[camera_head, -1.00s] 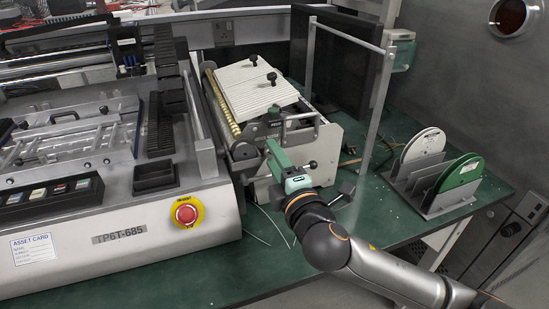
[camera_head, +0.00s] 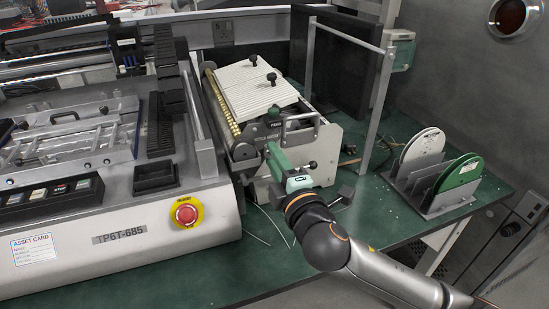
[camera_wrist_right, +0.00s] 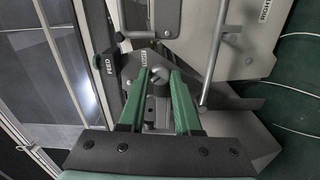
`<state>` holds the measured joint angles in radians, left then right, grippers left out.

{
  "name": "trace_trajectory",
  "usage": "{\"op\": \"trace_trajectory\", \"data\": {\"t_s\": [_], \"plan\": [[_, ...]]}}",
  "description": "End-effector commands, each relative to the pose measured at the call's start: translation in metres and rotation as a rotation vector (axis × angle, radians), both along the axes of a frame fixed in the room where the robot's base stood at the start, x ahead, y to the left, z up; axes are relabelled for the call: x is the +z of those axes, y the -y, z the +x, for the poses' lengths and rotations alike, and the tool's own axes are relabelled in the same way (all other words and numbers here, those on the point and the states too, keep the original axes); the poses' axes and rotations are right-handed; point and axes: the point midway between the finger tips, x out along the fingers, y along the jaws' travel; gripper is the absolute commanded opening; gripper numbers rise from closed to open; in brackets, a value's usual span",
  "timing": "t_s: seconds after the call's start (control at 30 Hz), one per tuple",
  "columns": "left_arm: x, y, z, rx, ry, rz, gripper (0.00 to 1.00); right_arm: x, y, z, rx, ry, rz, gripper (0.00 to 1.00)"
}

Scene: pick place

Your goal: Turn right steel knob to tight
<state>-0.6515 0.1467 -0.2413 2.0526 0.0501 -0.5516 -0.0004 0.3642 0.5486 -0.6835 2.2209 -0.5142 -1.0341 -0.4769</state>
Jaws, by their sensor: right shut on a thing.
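The steel knob (camera_wrist_right: 158,74) shows as a grey rounded head between the green fingertips in the right wrist view. How far the knob is turned cannot be told. My left gripper is not in view.
A steel handle (camera_head: 302,128) and a black-knobbed lever (camera_head: 312,165) are close to the right of my gripper. The large machine (camera_head: 115,237) with a red emergency button (camera_head: 187,215) stands left. A rack (camera_head: 448,207) with two discs stands right. The green table (camera_head: 340,225) has bare room in front.

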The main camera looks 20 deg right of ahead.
Motion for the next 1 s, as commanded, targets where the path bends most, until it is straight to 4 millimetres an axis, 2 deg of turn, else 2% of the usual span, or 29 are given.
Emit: {"op": "trace_trajectory", "data": {"t_s": [0.6,1.0], "plan": [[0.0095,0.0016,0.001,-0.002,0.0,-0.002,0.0,0.0003,0.0005,0.0003,-0.003,-0.016,0.429,0.0],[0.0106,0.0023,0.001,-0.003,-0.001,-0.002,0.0,0.0004,0.0005,0.0004,-0.001,-0.018,0.533,0.0]]}}
